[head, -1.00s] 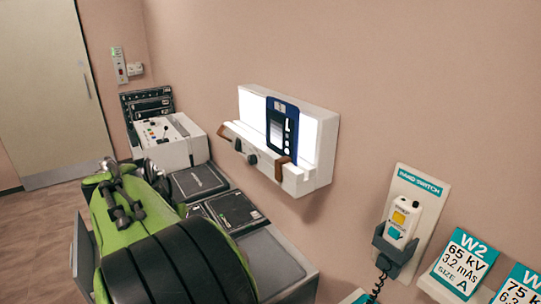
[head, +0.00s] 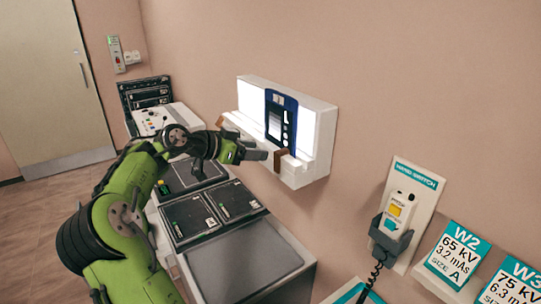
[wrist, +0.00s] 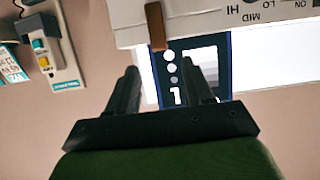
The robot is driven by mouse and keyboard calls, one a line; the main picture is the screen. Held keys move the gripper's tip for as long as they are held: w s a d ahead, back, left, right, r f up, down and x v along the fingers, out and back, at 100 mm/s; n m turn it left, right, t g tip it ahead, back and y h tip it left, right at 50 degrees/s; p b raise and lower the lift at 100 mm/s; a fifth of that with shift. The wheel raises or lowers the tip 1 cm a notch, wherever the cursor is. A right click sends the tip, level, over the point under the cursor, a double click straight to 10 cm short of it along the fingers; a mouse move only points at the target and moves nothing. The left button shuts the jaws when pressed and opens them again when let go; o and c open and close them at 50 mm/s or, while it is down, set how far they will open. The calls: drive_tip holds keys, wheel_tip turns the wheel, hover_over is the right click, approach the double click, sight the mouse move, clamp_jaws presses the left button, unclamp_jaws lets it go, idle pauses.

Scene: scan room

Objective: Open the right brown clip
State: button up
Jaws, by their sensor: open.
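The right brown clip (head: 280,160) sits on the front ledge of the white wall-mounted box (head: 318,135), at the lower right of the blue panel (head: 287,104). In the wrist view the brown clip (wrist: 155,26) hangs across the ledge edge beside the blue panel (wrist: 172,92). My gripper (head: 262,155) is just left of the clip in the head view, pointing at it. In the wrist view my gripper (wrist: 162,78) is open and empty, its fingers apart and the clip beyond their tips. The left brown clip is mostly hidden behind my arm.
A hand switch (head: 396,220) hangs in a holder on the wall at right, with W2 (head: 455,254) and W3 cards beside it. A console (head: 245,260) with dark panels stands below the box. The wall between box and hand switch is clear.

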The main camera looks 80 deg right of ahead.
sight(275, 153)
drive_tip(key=x, duration=0.6)
drive_tip(key=shift+d+f, duration=0.1)
clamp_jaws()
drive_tip(key=shift+b, duration=0.3)
